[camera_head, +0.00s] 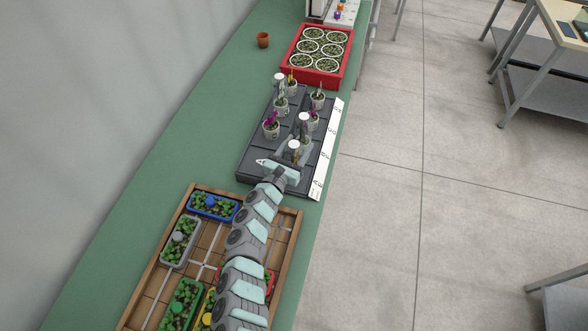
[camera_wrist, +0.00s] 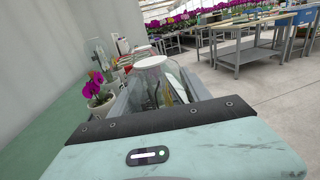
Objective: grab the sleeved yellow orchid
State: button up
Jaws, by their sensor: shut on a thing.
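A sleeved orchid (camera_head: 294,147) with a white round top stands at the near right of the dark tray (camera_head: 257,164). In the wrist view its clear sleeve (camera_wrist: 150,64) stands between my fingers, with a yellowish-green plant dimly visible inside. Its bloom colour is hard to make out. My gripper (camera_head: 291,157) is shut on this sleeve, and the fingers hide its lower part and pot. Two more white-topped sleeves, a middle one (camera_head: 303,117) and a far one (camera_head: 279,78), stand farther back on the tray.
A magenta orchid (camera_head: 270,126) stands close left of my gripper; it also shows in the wrist view (camera_wrist: 97,86). Another pot (camera_head: 317,100) stands at the tray's far right. A red crate (camera_head: 287,72) lies beyond, a wooden tray (camera_head: 292,235) nearer.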

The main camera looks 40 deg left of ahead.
grip_shut()
dwell(0.5)
